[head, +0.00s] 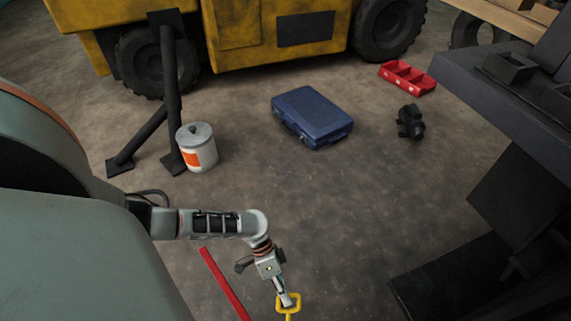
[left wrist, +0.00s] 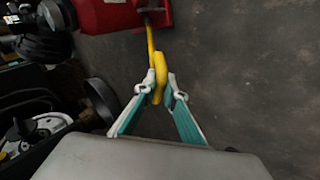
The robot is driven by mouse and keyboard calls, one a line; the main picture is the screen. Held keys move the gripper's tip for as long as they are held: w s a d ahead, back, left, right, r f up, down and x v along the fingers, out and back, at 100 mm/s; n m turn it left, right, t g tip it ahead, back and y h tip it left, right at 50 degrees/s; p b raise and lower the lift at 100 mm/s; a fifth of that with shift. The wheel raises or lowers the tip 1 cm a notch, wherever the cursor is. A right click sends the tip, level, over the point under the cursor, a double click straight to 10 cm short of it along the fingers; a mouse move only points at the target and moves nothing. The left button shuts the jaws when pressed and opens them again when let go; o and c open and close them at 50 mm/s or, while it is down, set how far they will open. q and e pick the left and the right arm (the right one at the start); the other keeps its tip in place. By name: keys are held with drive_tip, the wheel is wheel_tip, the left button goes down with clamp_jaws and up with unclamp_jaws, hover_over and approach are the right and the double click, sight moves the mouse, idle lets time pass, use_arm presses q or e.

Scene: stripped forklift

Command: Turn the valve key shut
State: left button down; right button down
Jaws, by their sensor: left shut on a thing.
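The valve key shows as a yellow loop handle (head: 288,304) at the bottom of the head view. In the left wrist view its yellow handle and stem (left wrist: 158,75) run up to a red body (left wrist: 108,14). My left gripper (head: 287,299) has its fingertips on the yellow handle. In the left wrist view the two fingers of my left gripper (left wrist: 160,92) are closed on the handle from both sides. The lower part of the key is cut off in the head view. My right gripper is not in view.
A red bar (head: 223,283) lies left of the handle. A white canister (head: 197,148), a blue case (head: 312,116), a red tray (head: 407,78) and a small black object (head: 410,122) are on the floor. A yellow forklift (head: 235,35) stands behind. The middle floor is clear.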

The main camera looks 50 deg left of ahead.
use_arm(q)
drive_tip(key=shift+s+f+m+h, duration=0.15)
drive_tip(key=shift+m+h, duration=0.15)
drive_tip(key=shift+m, duration=0.4)
drive_tip(key=c, duration=2.1)
unclamp_jaws()
drive_tip(key=shift+a, duration=0.1)
drive_tip(key=v, duration=1.2)
drive_tip(key=shift+w+f, duration=0.1)
drive_tip(key=shift+w, duration=0.1)
